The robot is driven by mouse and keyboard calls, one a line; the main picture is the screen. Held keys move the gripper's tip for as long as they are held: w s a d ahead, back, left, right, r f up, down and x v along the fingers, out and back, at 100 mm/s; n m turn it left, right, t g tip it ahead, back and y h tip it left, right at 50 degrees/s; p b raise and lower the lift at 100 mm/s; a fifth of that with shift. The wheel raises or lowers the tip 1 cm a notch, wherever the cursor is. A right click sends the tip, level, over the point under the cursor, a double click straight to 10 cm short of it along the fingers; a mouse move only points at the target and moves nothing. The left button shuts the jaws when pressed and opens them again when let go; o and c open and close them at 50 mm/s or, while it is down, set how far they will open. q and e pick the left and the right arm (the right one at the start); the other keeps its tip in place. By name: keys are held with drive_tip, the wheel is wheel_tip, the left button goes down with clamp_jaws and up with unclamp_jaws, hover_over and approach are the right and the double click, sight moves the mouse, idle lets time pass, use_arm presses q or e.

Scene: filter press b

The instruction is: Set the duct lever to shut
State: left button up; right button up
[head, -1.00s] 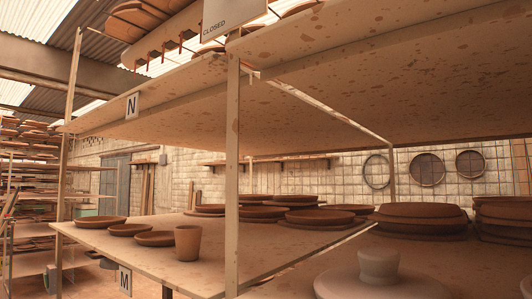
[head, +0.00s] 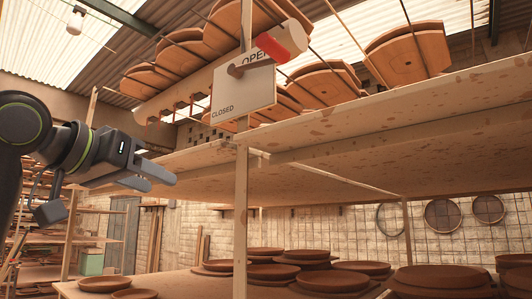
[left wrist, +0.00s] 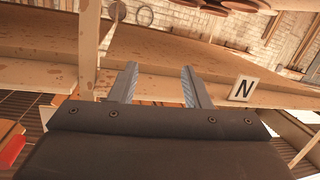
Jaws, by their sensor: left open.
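The duct lever (head: 285,43) has a red grip and points up and to the right from its pivot on a pale plate (head: 245,97). The plate reads OPEN at upper right, partly covered by the lever, and CLOSED at lower left. My left gripper (head: 165,179) is open and empty, left of and below the plate, clearly apart from it. Its two fingers (left wrist: 158,76) also show spread in the left wrist view, with nothing between them. A red piece, probably the lever's grip, shows at that view's lower left edge. My right gripper is not in view.
A wooden post (head: 241,215) stands just below the plate. A broad shelf board (head: 400,125) runs to the right. Brown plates (head: 305,254) lie on the lower shelf.

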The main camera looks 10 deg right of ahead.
use_arm(q)
drive_tip(key=s+d+r+m+h, duration=0.2)
drive_tip(key=s+r, duration=0.8)
drive_tip(key=m+g+h, duration=0.1)
drive_tip(key=m+h, duration=0.1)
approach(256, 35)
drive_tip(key=p+x, duration=0.8)
drive_tip(key=x, duration=0.3)
drive_tip(key=shift+w+d+p, duration=0.15)
drive_tip(key=shift+p, duration=0.15)
drive_tip(key=shift+w+d, duration=0.35)
drive_tip(key=shift+d, duration=0.05)
drive_tip(key=shift+f, duration=0.1)
clamp_jaws()
